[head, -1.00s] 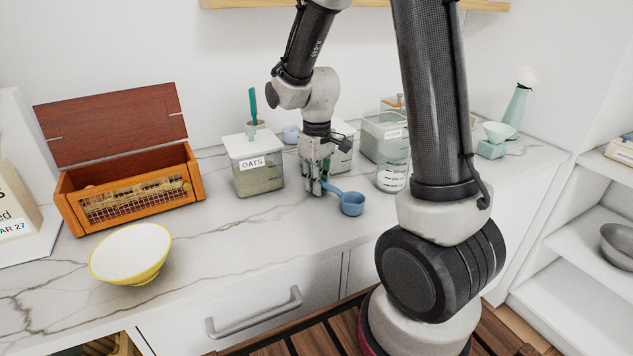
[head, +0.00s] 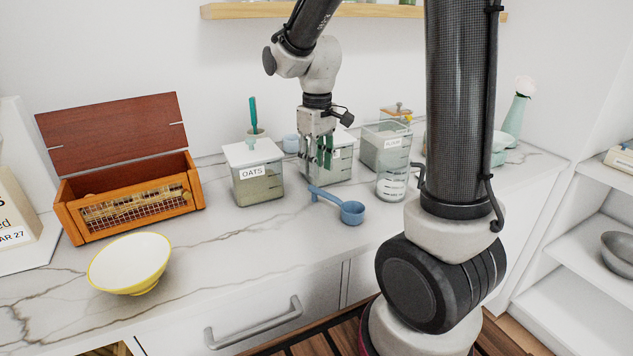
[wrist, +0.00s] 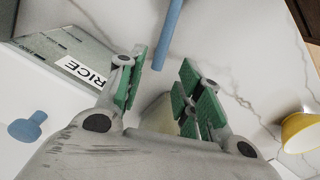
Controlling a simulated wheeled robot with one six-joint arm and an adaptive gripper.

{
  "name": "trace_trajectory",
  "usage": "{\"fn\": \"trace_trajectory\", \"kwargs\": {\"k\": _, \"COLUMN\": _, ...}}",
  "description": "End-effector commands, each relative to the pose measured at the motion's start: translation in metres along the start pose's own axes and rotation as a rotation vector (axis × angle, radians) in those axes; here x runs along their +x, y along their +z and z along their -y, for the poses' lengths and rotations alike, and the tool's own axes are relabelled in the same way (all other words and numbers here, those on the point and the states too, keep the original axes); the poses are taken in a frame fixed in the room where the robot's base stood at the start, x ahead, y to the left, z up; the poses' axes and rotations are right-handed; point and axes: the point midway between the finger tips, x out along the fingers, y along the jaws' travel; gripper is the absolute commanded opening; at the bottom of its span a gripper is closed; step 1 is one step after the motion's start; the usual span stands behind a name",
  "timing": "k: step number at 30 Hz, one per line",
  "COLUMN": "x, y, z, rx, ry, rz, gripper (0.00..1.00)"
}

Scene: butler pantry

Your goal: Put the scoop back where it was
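The blue scoop (head: 351,212) lies on the marble counter in front of the canisters, its handle pointing left. Part of its handle (wrist: 168,32) shows at the top of the wrist view, beyond the fingertips. My gripper (head: 319,158) is above the counter, a little above and behind the handle end. In the wrist view its green-padded fingers (wrist: 160,85) are apart with nothing between them. The rice canister (wrist: 82,62) is close beside the fingers; in the head view it (head: 340,168) is partly hidden behind them.
The oats canister (head: 258,187) stands left of my gripper, and the flour canister (head: 388,155) and a clear measuring container (head: 393,182) stand right. A yellow bowl (head: 130,262) and wooden box (head: 128,215) are left. Counter between bowl and scoop is clear.

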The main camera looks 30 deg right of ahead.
Motion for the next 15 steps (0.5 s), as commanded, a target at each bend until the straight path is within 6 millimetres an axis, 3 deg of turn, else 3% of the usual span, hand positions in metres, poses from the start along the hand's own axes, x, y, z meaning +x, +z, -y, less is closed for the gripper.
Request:
{"fn": "trace_trajectory", "kwargs": {"k": 3, "x": -0.021, "y": -0.001, "z": 0.000, "rx": 0.000, "ry": 0.001, "rz": -0.003, "gripper": 0.36}}
{"fn": "trace_trajectory", "kwargs": {"k": 9, "x": -0.043, "y": 0.006, "z": 0.000, "rx": 0.012, "ry": 0.003, "rz": -0.012, "gripper": 0.36}}
{"fn": "trace_trajectory", "kwargs": {"k": 11, "x": -0.053, "y": 0.017, "z": 0.000, "rx": 0.033, "ry": 0.009, "rz": -0.033, "gripper": 0.36}}
{"fn": "trace_trajectory", "kwargs": {"k": 15, "x": -0.084, "y": 0.065, "z": 0.003, "rx": 0.122, "ry": 0.030, "rz": -0.119, "gripper": 0.36}}
